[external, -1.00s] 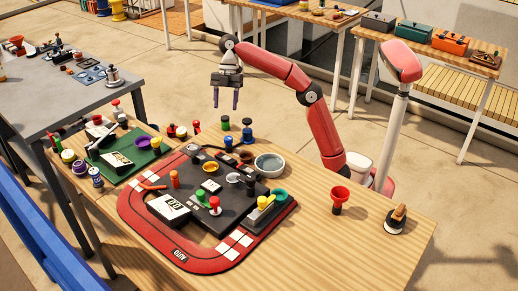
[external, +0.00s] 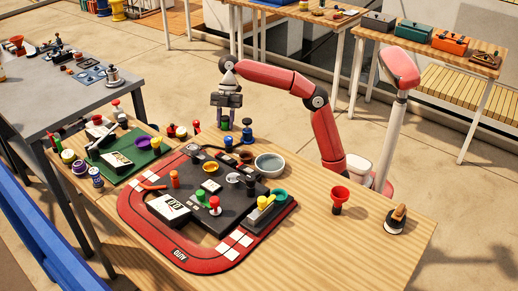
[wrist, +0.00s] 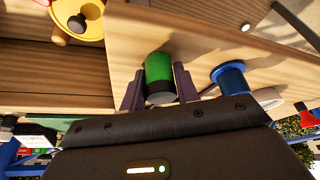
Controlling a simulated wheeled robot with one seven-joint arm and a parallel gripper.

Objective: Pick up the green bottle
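The green bottle (wrist: 158,68) is a small green cylinder with a dark band, seen in the wrist view between my two fingers. In the external view the green bottle (external: 225,126) stands at the back edge of the wooden table, mostly hidden by my gripper (external: 227,117). My gripper points down over it, with one finger on each side. In the wrist view my gripper (wrist: 158,80) looks open around the bottle. Whether either finger touches it is hard to tell.
A blue spool-like piece (wrist: 229,80) stands close beside the right finger; it also shows in the external view (external: 247,134). A yellow bowl (wrist: 80,18) is at upper left in the wrist view. A grey bowl (external: 269,163) and a black board with several small items lie nearby.

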